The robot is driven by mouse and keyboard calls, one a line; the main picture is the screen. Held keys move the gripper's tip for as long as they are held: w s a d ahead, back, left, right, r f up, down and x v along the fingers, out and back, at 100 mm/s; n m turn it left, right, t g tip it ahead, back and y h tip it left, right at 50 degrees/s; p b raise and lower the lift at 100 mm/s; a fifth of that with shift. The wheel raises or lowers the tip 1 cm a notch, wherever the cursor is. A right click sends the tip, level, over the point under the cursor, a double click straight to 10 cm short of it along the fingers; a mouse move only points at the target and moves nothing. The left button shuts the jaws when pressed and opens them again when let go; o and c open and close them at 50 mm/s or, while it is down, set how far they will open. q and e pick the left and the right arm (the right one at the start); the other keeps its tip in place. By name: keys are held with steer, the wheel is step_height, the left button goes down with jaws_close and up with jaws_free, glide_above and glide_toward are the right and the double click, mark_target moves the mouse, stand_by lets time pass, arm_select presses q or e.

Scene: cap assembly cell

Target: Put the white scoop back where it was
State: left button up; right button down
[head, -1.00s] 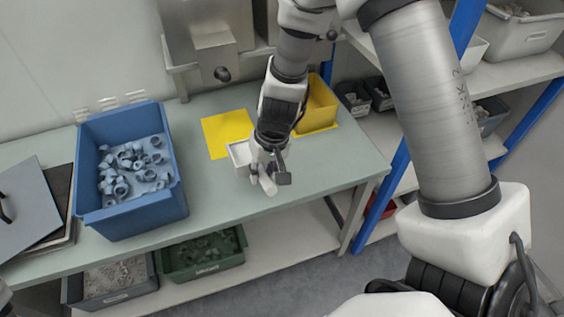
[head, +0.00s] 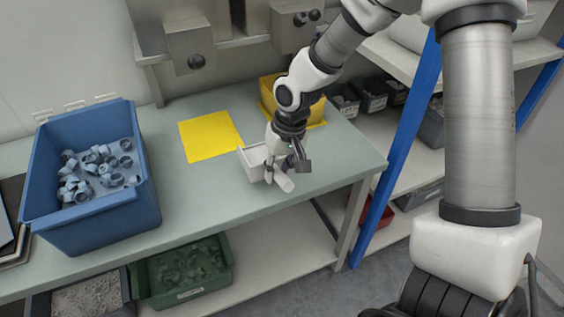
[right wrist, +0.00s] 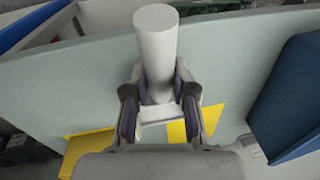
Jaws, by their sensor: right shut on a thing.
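The white scoop (head: 252,164) is near the front edge of the table, to the right of the yellow mat (head: 210,136). My right gripper (head: 283,166) is shut on its handle; the handle's end sticks out past the fingers. In the right wrist view the round white handle (right wrist: 156,45) stands between the two fingers of the gripper (right wrist: 158,100), with part of the scoop's box (right wrist: 165,114) behind. I cannot tell whether the scoop touches the table (head: 220,190). My left gripper is not in view.
A blue bin (head: 105,218) with several grey-blue caps stands on the left of the table. A yellow bin (head: 312,114) stands at the back right, behind my right gripper. A blue rack post (head: 398,150) rises beyond the table's right end. The yellow mat is bare.

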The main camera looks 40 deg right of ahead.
steer(key=w+d, duration=0.4)
steer(key=d, duration=0.1)
steer(key=shift+w+f, duration=0.15)
steer(key=shift+f, duration=0.15)
steer(key=shift+w+f, duration=0.1)
steer(key=shift+f, duration=0.25)
steer(key=shift+d+x, duration=0.1)
steer(key=shift+x, duration=0.6)
steer(key=shift+d+x, duration=0.15)
steer(key=shift+x, duration=0.55)
steer(key=shift+f, duration=0.2)
steer(key=c, duration=1)
jaws_free()
steer(key=shift+o, duration=0.2)
steer(key=p+v, duration=0.1)
steer(key=v, duration=1.1)
steer(key=shift+r, duration=0.2)
steer(key=shift+a, duration=0.1)
